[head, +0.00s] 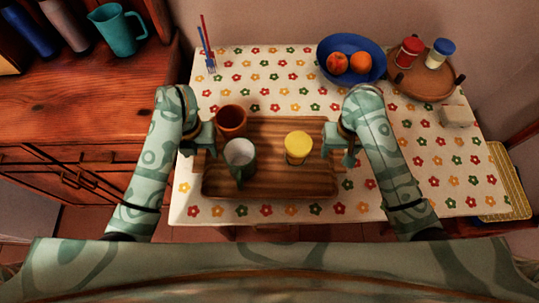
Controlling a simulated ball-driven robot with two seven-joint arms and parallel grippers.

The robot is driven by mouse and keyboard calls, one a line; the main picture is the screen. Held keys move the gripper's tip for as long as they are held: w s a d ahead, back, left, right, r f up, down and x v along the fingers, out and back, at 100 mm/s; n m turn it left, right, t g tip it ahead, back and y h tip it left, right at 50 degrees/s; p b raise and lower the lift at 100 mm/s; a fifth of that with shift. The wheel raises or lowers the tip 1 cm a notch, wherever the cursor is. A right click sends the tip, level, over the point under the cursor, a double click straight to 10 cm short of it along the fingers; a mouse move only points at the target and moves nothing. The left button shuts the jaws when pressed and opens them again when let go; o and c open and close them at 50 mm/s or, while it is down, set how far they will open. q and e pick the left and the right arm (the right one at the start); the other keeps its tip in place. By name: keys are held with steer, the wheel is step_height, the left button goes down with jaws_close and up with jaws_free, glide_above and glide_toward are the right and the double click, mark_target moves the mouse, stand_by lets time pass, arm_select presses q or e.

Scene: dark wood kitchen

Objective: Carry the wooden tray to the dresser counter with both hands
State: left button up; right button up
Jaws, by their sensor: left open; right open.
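The wooden tray (275,182) lies on the table with the flowered cloth, near its front edge. On it stand a brown cup (231,121), a grey-green mug (240,158) and a yellow cup (298,147). My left gripper (196,148) is open at the tray's left end. My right gripper (338,150) is open at the tray's right end. Whether the fingers surround the tray's end handles is too small to tell. The dresser counter (85,95) is the reddish wood top at the left.
A teal jug (118,30) and bottles stand at the back of the dresser; its front part is clear. A blue bowl (352,45) with orange fruit, a round wooden board (425,85) with two shakers, and a butter dish (456,116) are on the table's right. Coloured cutlery (208,52) lies at the back left.

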arm_select(q)
steer(key=shift+f, duration=0.25)
arm_select(e)
steer(key=shift+f, duration=0.25)
arm_select(q)
jaws_close()
arm_select(e)
jaws_close()
arm_select(q)
steer(key=shift+r, duration=0.15)
arm_select(e)
steer(key=shift+r, duration=0.2)
